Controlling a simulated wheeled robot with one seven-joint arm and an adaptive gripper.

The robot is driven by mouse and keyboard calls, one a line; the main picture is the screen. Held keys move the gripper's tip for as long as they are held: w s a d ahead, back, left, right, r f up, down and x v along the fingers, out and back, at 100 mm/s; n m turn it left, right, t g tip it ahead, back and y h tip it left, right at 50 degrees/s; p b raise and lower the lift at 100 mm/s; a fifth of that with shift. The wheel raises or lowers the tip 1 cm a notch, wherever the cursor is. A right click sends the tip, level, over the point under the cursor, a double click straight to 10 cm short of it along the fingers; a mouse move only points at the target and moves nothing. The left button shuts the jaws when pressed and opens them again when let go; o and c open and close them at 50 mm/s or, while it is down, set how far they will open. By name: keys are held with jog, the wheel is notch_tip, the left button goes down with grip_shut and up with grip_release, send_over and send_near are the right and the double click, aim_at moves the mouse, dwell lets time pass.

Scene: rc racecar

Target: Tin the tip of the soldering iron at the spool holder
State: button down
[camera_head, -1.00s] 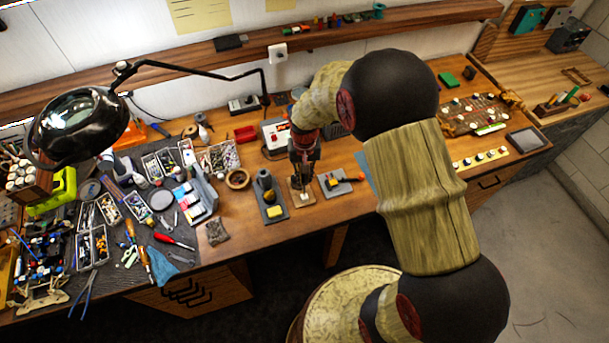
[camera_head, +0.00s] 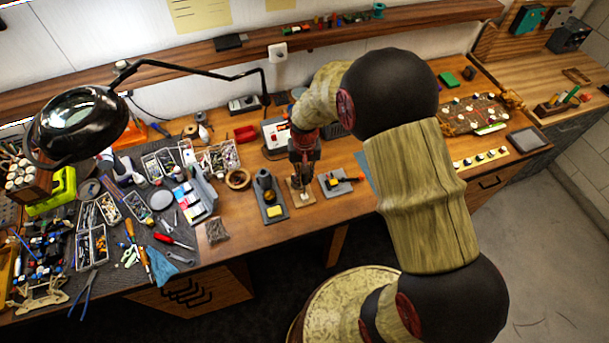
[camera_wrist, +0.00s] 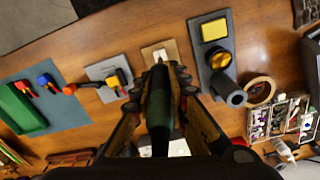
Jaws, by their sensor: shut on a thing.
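The soldering iron (camera_wrist: 158,112) is a dark, slim handle gripped lengthwise in my gripper (camera_wrist: 160,78). Its tip end points at a small wooden base with a pale piece on it, apparently the spool holder (camera_wrist: 150,53). In the head view my gripper (camera_head: 304,163) is above this spool holder (camera_head: 294,189), tool pointing down. The iron's tip is too small and covered to tell whether it touches anything. The iron stand (camera_head: 268,190), a grey plate with a dark holder and yellow sponge, is just left; it also shows in the wrist view (camera_wrist: 203,62).
A grey plate (camera_head: 327,186) with an orange-and-black item lies close on the right. A tan ring (camera_head: 238,179) and crowded trays and tools fill the left. A desk lamp (camera_head: 80,122) overhangs the left. A board with parts (camera_head: 475,114) lies at the right.

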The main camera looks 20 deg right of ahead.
jog(key=shift+f+b, duration=0.5)
dwell(4.2)
jog(key=shift+r, duration=0.15)
dwell(0.6)
jog(key=shift+r+p, duration=1.75)
jog(key=shift+r, duration=1.2)
jog(key=shift+f, duration=0.1)
